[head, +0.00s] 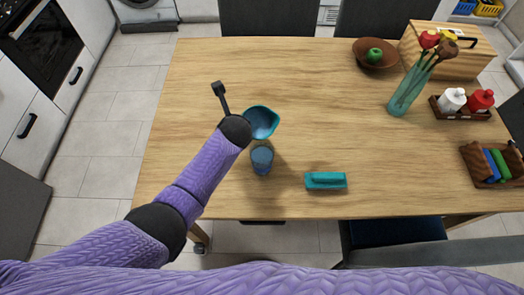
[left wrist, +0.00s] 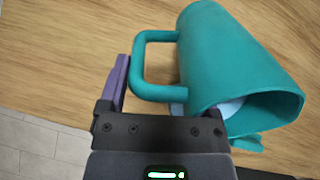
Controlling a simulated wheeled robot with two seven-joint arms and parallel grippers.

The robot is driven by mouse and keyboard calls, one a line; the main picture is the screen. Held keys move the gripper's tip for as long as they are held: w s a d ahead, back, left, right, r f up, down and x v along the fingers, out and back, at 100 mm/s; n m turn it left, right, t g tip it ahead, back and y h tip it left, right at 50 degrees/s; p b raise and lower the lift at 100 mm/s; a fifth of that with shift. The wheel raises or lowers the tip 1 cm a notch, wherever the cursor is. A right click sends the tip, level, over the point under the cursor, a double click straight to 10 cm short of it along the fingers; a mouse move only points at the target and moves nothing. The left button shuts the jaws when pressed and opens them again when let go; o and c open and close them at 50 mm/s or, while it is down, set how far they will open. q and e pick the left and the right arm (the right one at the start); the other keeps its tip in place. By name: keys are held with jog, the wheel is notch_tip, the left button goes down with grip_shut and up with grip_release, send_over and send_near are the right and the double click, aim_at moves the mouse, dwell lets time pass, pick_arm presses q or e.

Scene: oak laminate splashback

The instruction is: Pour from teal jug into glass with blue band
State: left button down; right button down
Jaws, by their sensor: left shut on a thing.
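The teal jug (head: 270,113) hangs above the table in the head view, held by my left gripper (head: 246,122). In the left wrist view the jug (left wrist: 225,60) looks tilted, its mouth facing the lower right, with something pale inside. My left gripper (left wrist: 150,88) is shut on its handle (left wrist: 143,62); one finger is mostly hidden. The glass with the blue band (head: 262,160) stands upright on the table, just below the jug in the head picture. I cannot make out any stream between them. My right gripper is not in view.
A teal block-shaped thing (head: 325,181) lies right of the glass on the wooden table (head: 210,75). A brown bowl with a green apple (head: 375,56), a flower vase (head: 405,95), a bottle tray (head: 467,109) and a wooden caddy (head: 490,168) stand farther right. The table's middle is clear.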

pick_arm(q)
jog(key=shift+s+f+t+b, duration=0.25)
jog(key=shift+t+b, duration=0.45)
jog(key=shift+b, duration=0.5)
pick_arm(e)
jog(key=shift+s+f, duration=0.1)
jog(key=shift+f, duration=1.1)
pick_arm(q)
jog(key=shift+f+t+y+b, duration=0.35)
jog(key=shift+t+b, duration=0.45)
jog(key=shift+b, duration=1.15)
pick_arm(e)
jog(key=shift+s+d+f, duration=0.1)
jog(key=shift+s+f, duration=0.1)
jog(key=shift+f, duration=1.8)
